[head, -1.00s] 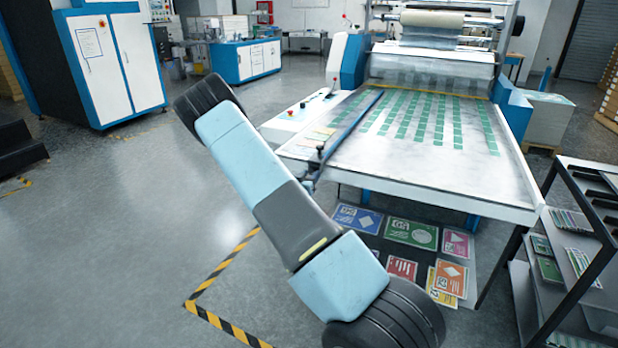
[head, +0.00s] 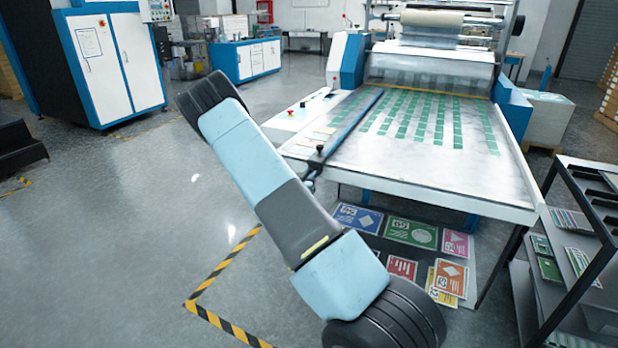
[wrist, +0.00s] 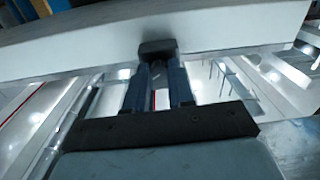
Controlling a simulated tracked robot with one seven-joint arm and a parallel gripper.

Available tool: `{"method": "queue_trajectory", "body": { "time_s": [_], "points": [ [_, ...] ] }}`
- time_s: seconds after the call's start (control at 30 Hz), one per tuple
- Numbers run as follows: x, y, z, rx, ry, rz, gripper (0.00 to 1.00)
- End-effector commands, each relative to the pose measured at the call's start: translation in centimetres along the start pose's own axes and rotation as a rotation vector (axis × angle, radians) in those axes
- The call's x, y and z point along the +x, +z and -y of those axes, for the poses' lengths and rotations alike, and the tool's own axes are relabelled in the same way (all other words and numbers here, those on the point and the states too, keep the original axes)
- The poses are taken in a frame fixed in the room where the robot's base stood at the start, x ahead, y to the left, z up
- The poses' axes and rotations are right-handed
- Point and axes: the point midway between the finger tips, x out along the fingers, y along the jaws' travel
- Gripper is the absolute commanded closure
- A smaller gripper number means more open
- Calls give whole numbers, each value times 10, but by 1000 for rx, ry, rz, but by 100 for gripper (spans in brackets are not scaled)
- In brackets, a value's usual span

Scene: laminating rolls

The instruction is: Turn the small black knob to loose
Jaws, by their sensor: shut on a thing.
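My gripper (wrist: 157,85) shows in the wrist view with its two dark fingers reaching forward. The fingers are close together at a small black knob (wrist: 157,48), in front of a pale edge. They cover part of it, and its turn position cannot be read. In the head view a small black knob (head: 320,149) stands at the near end of the blue bar (head: 352,124), on the left edge of the feed table.
The laminator's feed table (head: 450,180) carries rows of green pieces. Coloured prints (head: 410,231) lie on a shelf below. A dark rack (head: 570,250) stands at the right. A control panel (head: 292,115) with a red button is left of the table. The left floor is open.

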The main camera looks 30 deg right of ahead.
Motion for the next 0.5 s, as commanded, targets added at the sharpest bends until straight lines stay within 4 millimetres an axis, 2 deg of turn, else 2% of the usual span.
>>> {"method": "queue_trajectory", "body": {
  "time_s": [0.07,0.1,0.33,0.5],
  "points": [
    [0,0,1,0,-1,0,100],
    [0,0,1,0,-1,0,73],
    [0,0,0,-1,0,0,52],
    [0,0,0,-1,0,0,52]
  ]
}}
